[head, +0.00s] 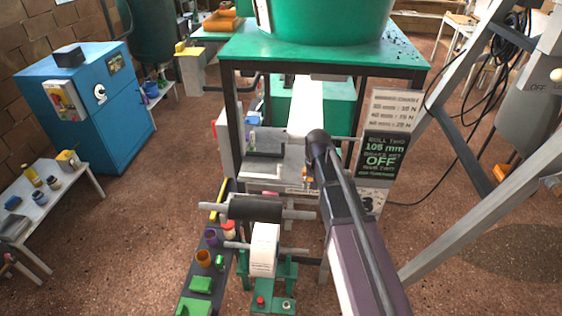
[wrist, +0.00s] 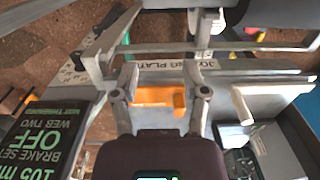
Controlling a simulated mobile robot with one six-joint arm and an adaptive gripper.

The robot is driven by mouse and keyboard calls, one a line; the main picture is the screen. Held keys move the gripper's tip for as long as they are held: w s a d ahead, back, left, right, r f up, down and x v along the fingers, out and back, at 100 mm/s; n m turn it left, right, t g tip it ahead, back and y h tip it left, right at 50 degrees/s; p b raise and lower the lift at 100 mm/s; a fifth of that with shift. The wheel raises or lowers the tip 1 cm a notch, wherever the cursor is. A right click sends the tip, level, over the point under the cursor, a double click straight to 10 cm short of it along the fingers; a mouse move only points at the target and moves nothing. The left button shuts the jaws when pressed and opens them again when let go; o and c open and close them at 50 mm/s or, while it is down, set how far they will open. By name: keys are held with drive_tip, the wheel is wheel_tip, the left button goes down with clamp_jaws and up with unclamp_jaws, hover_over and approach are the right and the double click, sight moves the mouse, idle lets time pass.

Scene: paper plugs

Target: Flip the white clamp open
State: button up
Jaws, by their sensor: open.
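A pale, off-white lever piece that looks like the white clamp (wrist: 242,104) is right of my gripper in the wrist view, on the grey joining plate (wrist: 275,92). It is apart from my fingers; how far it is flipped is hard to tell. My gripper (wrist: 166,88) is open, one finger on each side of an orange piece (wrist: 158,97) below it. I cannot tell whether the fingers touch the orange piece. In the head view my arm reaches over the machine, and its links hide much of the gripper.
A black sign (head: 382,150) stands right of the machine in the head view and left of my gripper in the wrist view. A dark roller (head: 255,208) and a white paper roll (head: 264,250) are in front. A green-topped table (head: 245,48) stands behind.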

wheel_tip(320, 180, up, 9)
drive_tip(key=p, duration=0.8)
hover_over(280, 177)
drive_tip(key=shift+w+a+r, duration=0.15)
drive_tip(key=shift+w+r, duration=0.05)
drive_tip(key=shift+w, duration=0.25)
drive_tip(key=shift+f, duration=0.1)
wheel_tip(280, 177, down, 14)
drive_tip(key=b, duration=1.4)
drive_tip(key=shift+r, duration=0.2)
